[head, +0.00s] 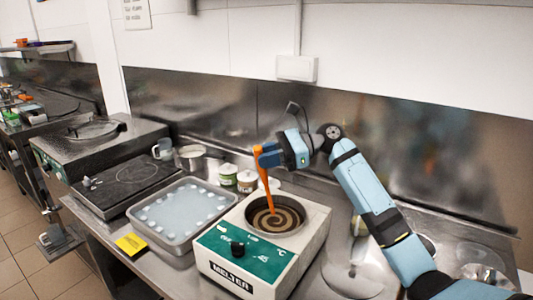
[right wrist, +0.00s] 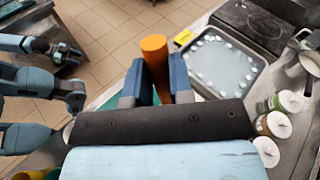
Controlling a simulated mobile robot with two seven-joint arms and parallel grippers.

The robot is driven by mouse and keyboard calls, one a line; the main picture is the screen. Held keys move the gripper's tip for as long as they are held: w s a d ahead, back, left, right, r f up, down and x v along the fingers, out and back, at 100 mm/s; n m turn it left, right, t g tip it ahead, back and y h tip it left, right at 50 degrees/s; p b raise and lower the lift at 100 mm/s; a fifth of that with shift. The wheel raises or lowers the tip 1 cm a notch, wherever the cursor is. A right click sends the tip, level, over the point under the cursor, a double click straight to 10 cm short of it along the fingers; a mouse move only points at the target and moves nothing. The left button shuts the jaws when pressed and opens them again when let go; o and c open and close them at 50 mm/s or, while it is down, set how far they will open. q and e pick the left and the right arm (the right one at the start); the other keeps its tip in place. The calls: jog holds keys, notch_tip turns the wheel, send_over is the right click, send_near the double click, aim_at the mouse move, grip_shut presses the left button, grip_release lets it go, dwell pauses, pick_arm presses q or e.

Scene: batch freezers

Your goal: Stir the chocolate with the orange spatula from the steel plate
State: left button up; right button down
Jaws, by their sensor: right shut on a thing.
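The orange spatula (head: 263,166) stands nearly upright, its lower end in the round pot of the melter (head: 255,238). The chocolate (head: 272,218) shows as a brown and light swirl in that pot. My right gripper (head: 268,156) is shut on the spatula's upper handle, above the pot. In the right wrist view the orange handle end (right wrist: 154,50) sticks out between the blue fingers; the pot is hidden there.
A steel tray (head: 152,238) with white round pieces lies left of the melter. A yellow card (head: 130,244) lies at the counter's front edge. Small lidded jars (head: 247,180) and a metal pot (head: 191,158) stand behind. A dark hotplate (head: 122,181) is farther left.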

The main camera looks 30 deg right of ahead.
jog(key=shift+w+d+f, duration=0.15)
jog(key=shift+d+f, duration=0.1)
jog(key=shift+f, duration=0.65)
jog(key=shift+w+d+f, duration=0.1)
jog(key=shift+d+f, duration=0.15)
jog(key=shift+f, duration=0.65)
jog(key=shift+w+d+f, duration=0.15)
jog(key=shift+d+f, duration=0.1)
jog(key=shift+f, duration=0.65)
